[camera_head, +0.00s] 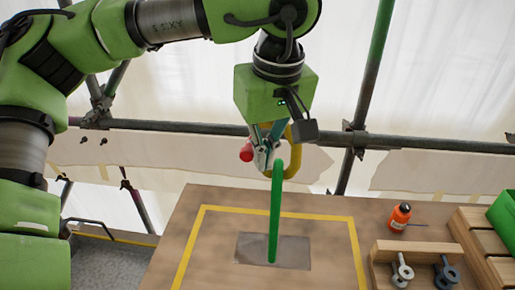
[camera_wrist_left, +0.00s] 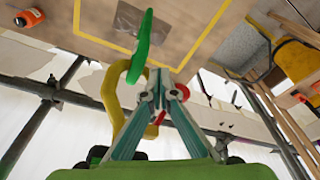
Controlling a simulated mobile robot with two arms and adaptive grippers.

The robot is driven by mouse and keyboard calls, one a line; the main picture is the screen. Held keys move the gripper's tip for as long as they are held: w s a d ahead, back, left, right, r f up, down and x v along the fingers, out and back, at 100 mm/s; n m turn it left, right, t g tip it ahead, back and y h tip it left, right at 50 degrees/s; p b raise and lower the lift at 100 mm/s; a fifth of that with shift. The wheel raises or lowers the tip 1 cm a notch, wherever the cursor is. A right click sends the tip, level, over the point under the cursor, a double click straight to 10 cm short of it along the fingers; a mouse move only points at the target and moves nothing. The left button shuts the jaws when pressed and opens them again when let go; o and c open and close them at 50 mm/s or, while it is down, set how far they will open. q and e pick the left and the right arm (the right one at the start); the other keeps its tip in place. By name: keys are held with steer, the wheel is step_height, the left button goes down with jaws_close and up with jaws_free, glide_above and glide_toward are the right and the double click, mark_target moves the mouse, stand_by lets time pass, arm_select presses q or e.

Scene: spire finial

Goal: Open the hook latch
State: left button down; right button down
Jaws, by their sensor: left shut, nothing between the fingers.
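A green post (camera_head: 275,215) stands upright on a grey plate (camera_head: 300,252) on the table. A curved yellow hook (camera_head: 300,158) is at the post's top, partly hidden behind my gripper; I cannot tell exactly how it joins the post. A red ball (camera_head: 246,152) sits left of my fingertips. My left gripper (camera_head: 264,160) points down and is shut and empty, close to the post's top; contact is unclear. In the left wrist view, the fingertips (camera_wrist_left: 161,88) lie between the yellow hook (camera_wrist_left: 110,92), left, and the red ball (camera_wrist_left: 160,117), partly hidden behind them. My right gripper is out of view.
Yellow tape (camera_head: 190,243) frames the plate on the wooden table. An orange bottle (camera_head: 400,217) stands at the right. A wooden holder (camera_head: 383,255) with metal eye bolts (camera_head: 402,270) is in front of it. Scaffold tubes (camera_head: 205,128) cross behind.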

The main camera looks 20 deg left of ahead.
mark_target(246, 148)
arm_select(q)
steer(key=shift+a+r, duration=0.1)
steer(key=shift+a, duration=0.1)
stand_by(0.4)
steer(key=shift+s+a+r, duration=0.25)
steer(key=shift+s+a, duration=0.05)
steer(key=shift+a, duration=0.4)
steer(key=shift+a+r, duration=0.15)
steer(key=shift+r, duration=0.05)
steer(key=shift+a+r+p, duration=0.2)
steer(key=shift+r+p, duration=0.05)
steer(key=shift+p, duration=0.1)
steer(key=shift+s+a+r, duration=0.1)
steer(key=shift+a+r, duration=0.05)
steer(key=shift+r, duration=0.15)
steer(key=shift+s+a+r, duration=0.1)
steer(key=shift+a+r, duration=0.1)
steer(key=shift+a, duration=0.15)
stand_by(0.3)
steer(key=shift+s+a+r+p, duration=0.2)
steer(key=shift+a+r+p, duration=0.2)
steer(key=shift+a, duration=0.3)
steer(key=shift+d+f, duration=0.1)
steer(key=shift+d, duration=0.15)
